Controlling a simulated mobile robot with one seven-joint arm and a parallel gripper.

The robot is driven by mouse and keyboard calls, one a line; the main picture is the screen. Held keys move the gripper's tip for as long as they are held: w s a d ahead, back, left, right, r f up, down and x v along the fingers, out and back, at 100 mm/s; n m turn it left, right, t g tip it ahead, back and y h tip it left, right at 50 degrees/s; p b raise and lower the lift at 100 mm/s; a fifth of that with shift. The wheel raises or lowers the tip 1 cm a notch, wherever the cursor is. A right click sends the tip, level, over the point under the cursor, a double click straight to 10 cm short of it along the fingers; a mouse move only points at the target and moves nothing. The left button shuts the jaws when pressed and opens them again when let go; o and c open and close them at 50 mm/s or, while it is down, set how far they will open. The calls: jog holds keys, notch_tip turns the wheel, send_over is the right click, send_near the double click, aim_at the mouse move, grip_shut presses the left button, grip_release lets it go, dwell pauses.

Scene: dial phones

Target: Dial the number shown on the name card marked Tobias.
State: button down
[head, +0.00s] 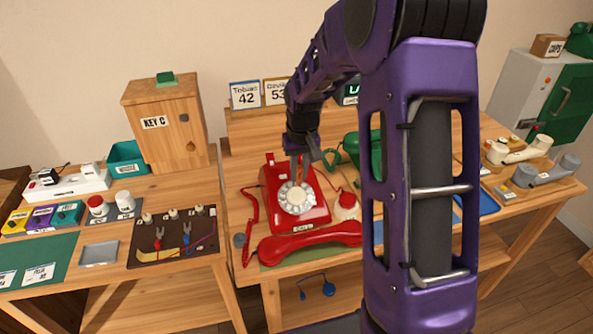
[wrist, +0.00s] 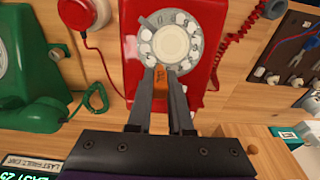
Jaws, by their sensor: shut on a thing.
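The name card marked Tobias (head: 245,95) stands on the back shelf and reads 42. A red dial phone (head: 318,212) with a white rotary dial (head: 297,197) stands on the table; the dial also shows in the wrist view (wrist: 171,42). Its red handset (head: 310,243) lies off the phone, in front of it. My gripper (wrist: 161,82) is shut on a short orange-brown stick (wrist: 160,90). The stick's tip overlaps the dial's rim in both views. I cannot tell whether it touches or sits in a finger hole.
A second card (head: 276,92) stands beside the Tobias card. A green phone (wrist: 25,85) is next to the red one. A white-and-red jar-like object (head: 346,206) stands right of the red phone. A wooden KEY C box (head: 165,130) is on the left table. My arm hides part of the table.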

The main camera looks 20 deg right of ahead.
jog(key=shift+s+d, duration=0.1)
jog(key=shift+d, duration=0.3)
jog(key=shift+s+d+f, duration=0.15)
jog(key=shift+s+d, duration=0.2)
jog(key=shift+d, duration=0.05)
jog(key=shift+s+d+f+b, duration=0.25)
jog(key=shift+s+d+b, duration=0.05)
jog(key=shift+s, duration=0.25)
dwell(0.4)
